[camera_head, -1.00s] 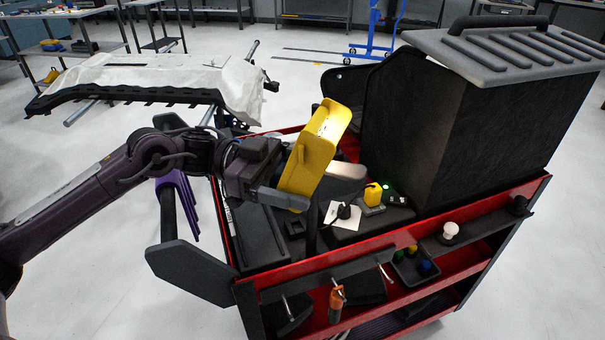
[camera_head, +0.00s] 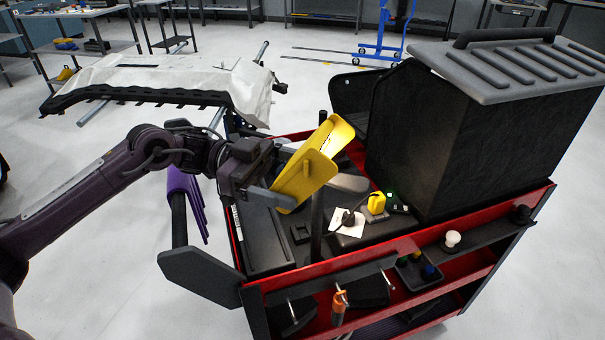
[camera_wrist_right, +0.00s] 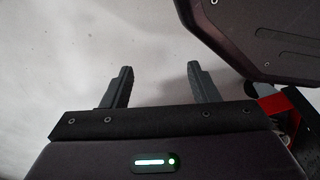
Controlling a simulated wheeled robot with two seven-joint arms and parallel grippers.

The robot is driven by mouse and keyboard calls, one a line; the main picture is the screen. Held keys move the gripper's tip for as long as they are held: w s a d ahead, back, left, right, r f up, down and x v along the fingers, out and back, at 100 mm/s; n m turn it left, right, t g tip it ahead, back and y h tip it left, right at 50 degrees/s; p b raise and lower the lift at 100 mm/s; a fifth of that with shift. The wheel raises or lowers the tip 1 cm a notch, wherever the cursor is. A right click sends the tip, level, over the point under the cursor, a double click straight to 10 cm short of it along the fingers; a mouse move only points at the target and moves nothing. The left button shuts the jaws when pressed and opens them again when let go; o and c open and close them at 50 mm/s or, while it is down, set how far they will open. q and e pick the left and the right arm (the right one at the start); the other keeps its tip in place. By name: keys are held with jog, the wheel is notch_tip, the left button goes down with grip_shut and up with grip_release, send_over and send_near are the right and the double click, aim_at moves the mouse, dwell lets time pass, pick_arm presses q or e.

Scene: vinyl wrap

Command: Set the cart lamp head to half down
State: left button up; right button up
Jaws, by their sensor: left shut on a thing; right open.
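The cart lamp head (camera_head: 312,170) is a yellow housing with a bright lit face, above the left part of the red and black cart (camera_head: 345,258). It is tilted, and its lit face shows toward the upper right. A dark post (camera_head: 316,222) stands below it. My left gripper (camera_head: 278,192) is shut on the lamp head at its lower left side. The far finger is partly hidden behind the yellow housing. My right gripper (camera_wrist_right: 163,88) shows only in the right wrist view, open and empty, over pale floor.
A large black box with a grey ribbed lid (camera_head: 510,65) fills the cart's right rear. A small yellow item (camera_head: 376,203) and a white card lie on the cart top. A white-covered panel (camera_head: 160,80) on a stand is behind my left arm.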

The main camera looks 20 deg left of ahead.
jog(key=shift+s+d+f+p, duration=0.1)
jog(key=shift+s+p, duration=0.05)
jog(key=shift+s, duration=0.3)
jog(key=shift+s+f+p, duration=0.1)
jog(key=shift+s+p, duration=0.05)
jog(key=shift+s, duration=0.4)
dwell(0.7)
jog(key=shift+c, duration=0.4)
